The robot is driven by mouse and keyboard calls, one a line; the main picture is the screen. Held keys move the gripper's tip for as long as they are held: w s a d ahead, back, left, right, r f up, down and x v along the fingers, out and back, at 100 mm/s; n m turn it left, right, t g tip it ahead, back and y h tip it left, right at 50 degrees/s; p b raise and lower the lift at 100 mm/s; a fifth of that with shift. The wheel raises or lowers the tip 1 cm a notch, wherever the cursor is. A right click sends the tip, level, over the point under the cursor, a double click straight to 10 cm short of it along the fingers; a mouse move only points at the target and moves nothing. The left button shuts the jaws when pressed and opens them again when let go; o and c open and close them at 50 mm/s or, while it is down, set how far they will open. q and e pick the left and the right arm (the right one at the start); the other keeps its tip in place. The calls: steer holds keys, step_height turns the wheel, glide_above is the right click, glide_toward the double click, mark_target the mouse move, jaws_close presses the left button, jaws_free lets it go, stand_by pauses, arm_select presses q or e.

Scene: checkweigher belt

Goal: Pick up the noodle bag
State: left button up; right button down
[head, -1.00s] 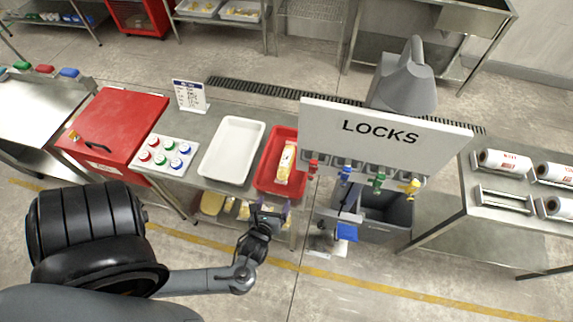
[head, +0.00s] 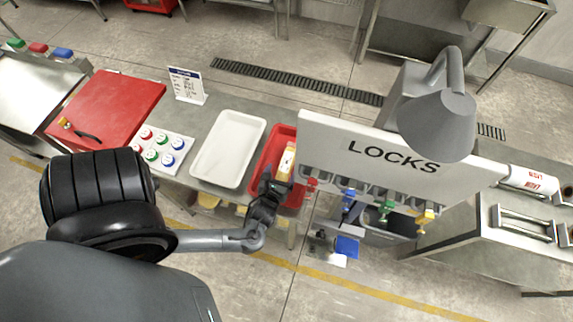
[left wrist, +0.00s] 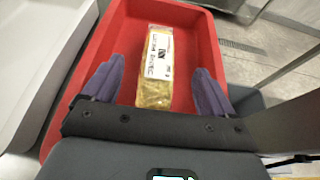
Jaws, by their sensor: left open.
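The noodle bag (left wrist: 155,68) is a yellowish clear pack with a white label, lying in the red tray (left wrist: 207,40). In the head view the bag (head: 286,160) shows only in part, between my gripper and the LOCKS board, and the red tray (head: 262,153) is partly covered too. My left gripper (head: 272,180) is over the near part of the red tray. In the left wrist view its two purple fingers (left wrist: 155,88) are apart, one on each side of the bag's near end, with gaps to the bag. My right gripper is not in view.
An empty white tray (head: 229,150) stands left of the red tray. The LOCKS board (head: 380,150), with coloured padlocks hanging below, stands close on the right. A button panel (head: 163,147), a red box (head: 105,108) and a small sign (head: 187,86) are farther left.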

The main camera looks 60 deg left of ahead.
mark_target(286, 164)
arm_select(q)
steer(key=shift+f+b+x, duration=0.1)
steer(key=shift+b+x, duration=0.1)
steer(key=shift+x, duration=1.2)
steer(key=shift+f+b+x, duration=0.15)
steer(key=shift+x, duration=1.25)
steer(key=shift+s, duration=0.1)
steer(key=shift+d, duration=0.1)
steer(key=c, duration=1.3)
steer(key=shift+r, duration=0.1)
